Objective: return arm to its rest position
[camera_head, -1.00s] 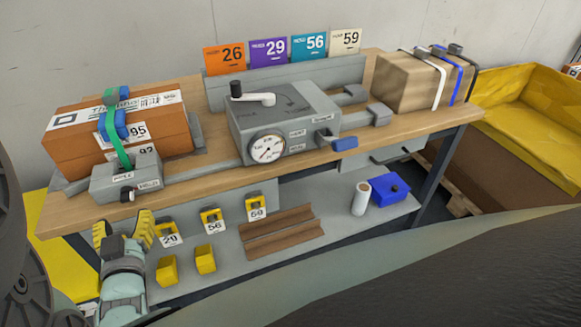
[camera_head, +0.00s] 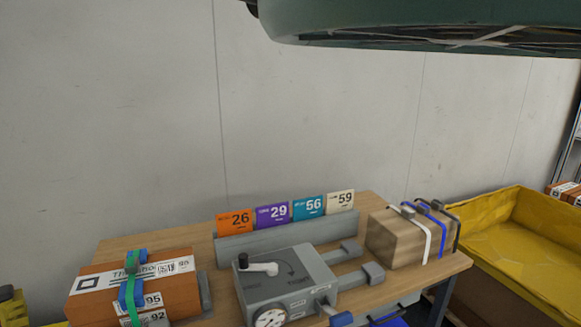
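My gripper is not clearly in view in the head view, so I cannot see whether it is open or holds anything.
The wooden workbench (camera_head: 358,207) fills the lower middle. It bears an orange-brown strapped box (camera_head: 172,299), a grey crank device (camera_head: 275,285), numbered cards (camera_head: 272,214) and a strapped brown package (camera_head: 392,238). A yellow bin (camera_head: 500,215) is at right.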

